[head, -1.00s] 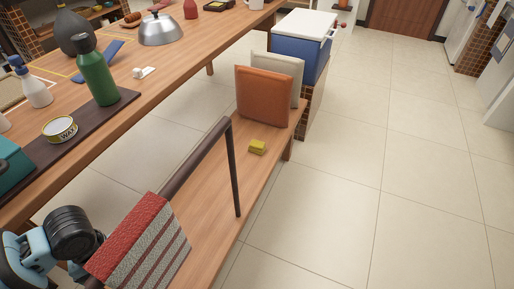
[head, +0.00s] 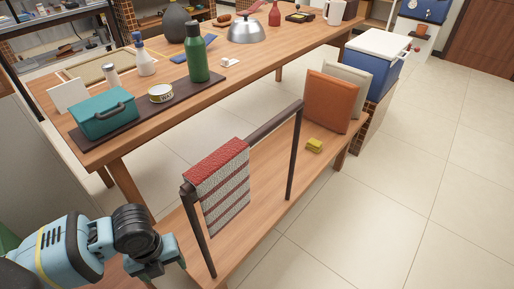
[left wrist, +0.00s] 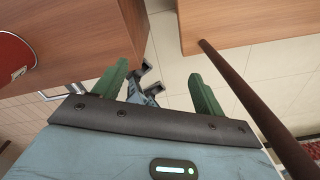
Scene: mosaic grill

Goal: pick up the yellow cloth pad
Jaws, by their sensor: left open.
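The yellow cloth pad (head: 314,145) is a small block lying flat on the wooden bench (head: 262,208), in front of the upright orange cushion (head: 329,101). It does not show in the left wrist view. My left gripper (head: 158,268) is low at the left of the head view, well apart from the pad, with the towel rail between them in the picture. In the left wrist view its two green fingers (left wrist: 160,88) stand apart, with no pad between them. My right gripper is not in view.
A dark rail (head: 293,150) with a red-and-grey striped towel (head: 222,185) stands at the bench. A white cushion (head: 357,80) leans behind the orange one. A long table (head: 225,88) holds a teal box (head: 104,115) and bottles. Tiled floor at right is clear.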

